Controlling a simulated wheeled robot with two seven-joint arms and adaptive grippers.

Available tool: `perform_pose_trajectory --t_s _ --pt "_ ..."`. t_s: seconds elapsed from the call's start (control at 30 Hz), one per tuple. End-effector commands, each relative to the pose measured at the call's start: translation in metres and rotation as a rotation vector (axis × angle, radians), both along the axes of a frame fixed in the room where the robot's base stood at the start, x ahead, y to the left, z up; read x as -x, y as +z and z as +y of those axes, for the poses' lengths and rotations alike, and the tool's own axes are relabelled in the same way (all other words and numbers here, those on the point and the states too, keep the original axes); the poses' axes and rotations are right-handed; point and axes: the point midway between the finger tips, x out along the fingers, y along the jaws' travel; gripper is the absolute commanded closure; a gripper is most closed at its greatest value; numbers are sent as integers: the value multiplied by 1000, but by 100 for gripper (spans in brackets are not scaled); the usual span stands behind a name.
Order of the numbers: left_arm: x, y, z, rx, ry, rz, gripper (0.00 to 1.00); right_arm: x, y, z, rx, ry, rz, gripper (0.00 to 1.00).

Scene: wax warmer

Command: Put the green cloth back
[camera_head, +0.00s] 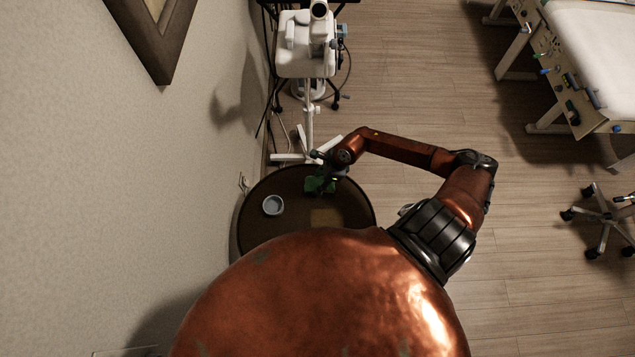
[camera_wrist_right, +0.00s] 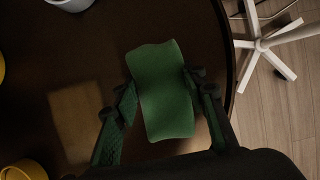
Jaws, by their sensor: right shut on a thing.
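The green cloth (camera_head: 320,184) is at the far side of a round dark table (camera_head: 290,233). In the right wrist view the green cloth (camera_wrist_right: 163,92) is a slightly curved, upright-looking strip between the two fingers. My right gripper (camera_head: 328,174) is shut on it; in the wrist view the right gripper's fingers (camera_wrist_right: 162,98) sit on either side of the cloth. The cloth is over the table top near its edge; I cannot tell whether it touches the surface. My left gripper is not in view.
A small pale bowl (camera_head: 273,205) stands on the table's left. A tan square patch (camera_head: 325,216) shows on the table. A yellow container (camera_wrist_right: 24,170) shows in the wrist view. A white stand (camera_head: 308,125) is behind the table, a wall at left, open floor at right.

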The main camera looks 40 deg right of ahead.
Motion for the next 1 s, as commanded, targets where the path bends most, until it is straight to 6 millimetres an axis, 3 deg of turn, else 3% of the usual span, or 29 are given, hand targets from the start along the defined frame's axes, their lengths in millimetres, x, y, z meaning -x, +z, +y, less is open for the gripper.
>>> perform_pose_trajectory --t_s 0.13,0.17,0.4,0.77,1.0 --pt "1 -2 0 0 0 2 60 0 -2 0 0 0 0 96" --pt "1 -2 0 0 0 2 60 0 -3 0 0 0 0 61" --pt "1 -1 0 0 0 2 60 0 -2 0 0 0 0 44" --pt "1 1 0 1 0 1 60 0 3 -1 1 0 -1 44" --pt "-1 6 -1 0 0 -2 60 10 40 -14 2 1 -1 44"
